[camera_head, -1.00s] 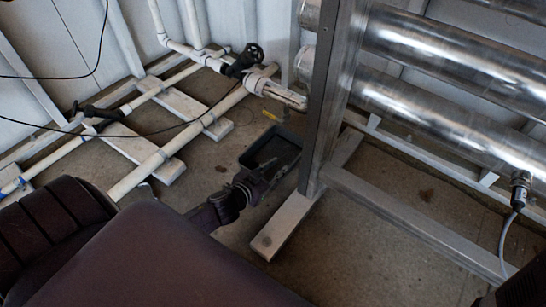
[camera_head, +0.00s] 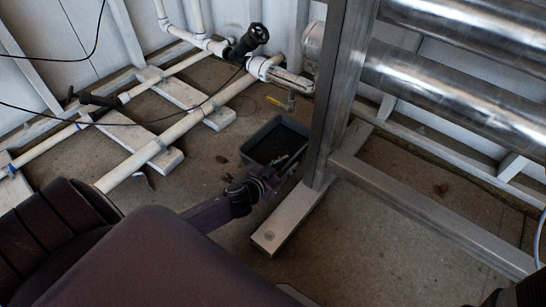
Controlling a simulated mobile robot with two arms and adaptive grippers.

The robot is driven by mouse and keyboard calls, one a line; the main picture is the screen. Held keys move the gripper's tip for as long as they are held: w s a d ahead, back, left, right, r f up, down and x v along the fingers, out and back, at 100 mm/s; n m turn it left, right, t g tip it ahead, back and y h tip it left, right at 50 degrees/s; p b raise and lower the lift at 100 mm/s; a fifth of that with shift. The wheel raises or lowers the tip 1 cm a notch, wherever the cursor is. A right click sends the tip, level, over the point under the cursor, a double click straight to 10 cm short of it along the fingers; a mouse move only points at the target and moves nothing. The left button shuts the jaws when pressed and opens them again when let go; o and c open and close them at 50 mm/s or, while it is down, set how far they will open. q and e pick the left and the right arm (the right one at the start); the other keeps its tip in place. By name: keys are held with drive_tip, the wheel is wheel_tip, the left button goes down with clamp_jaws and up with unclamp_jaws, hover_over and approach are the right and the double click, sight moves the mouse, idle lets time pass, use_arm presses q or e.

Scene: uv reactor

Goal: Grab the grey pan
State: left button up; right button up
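The grey pan (camera_head: 262,138) is a dark, shallow rectangular tray on the concrete floor, left of the metal frame's upright post. My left gripper (camera_head: 278,176) reaches in from the lower left, with its fingers at the pan's near right edge. The fingers are small and dark against the pan, so I cannot tell whether they are open or closed, or whether they touch the rim. A dark part of my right arm (camera_head: 520,292) shows at the bottom right corner, but its gripper fingers are not visible.
A metal frame (camera_head: 335,90) with a foot bar (camera_head: 290,217) stands right of the pan and carries large shiny cylinders (camera_head: 450,100). White pipes (camera_head: 150,155) with a black valve handle (camera_head: 247,40) run along the left and back. Open floor (camera_head: 215,165) lies left of the pan.

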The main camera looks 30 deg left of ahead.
sight(292, 163)
use_arm(q)
drive_tip(key=shift+b+x, duration=0.6)
drive_tip(key=shift+x, duration=0.9)
clamp_jaws()
drive_tip(key=shift+r, duration=0.15)
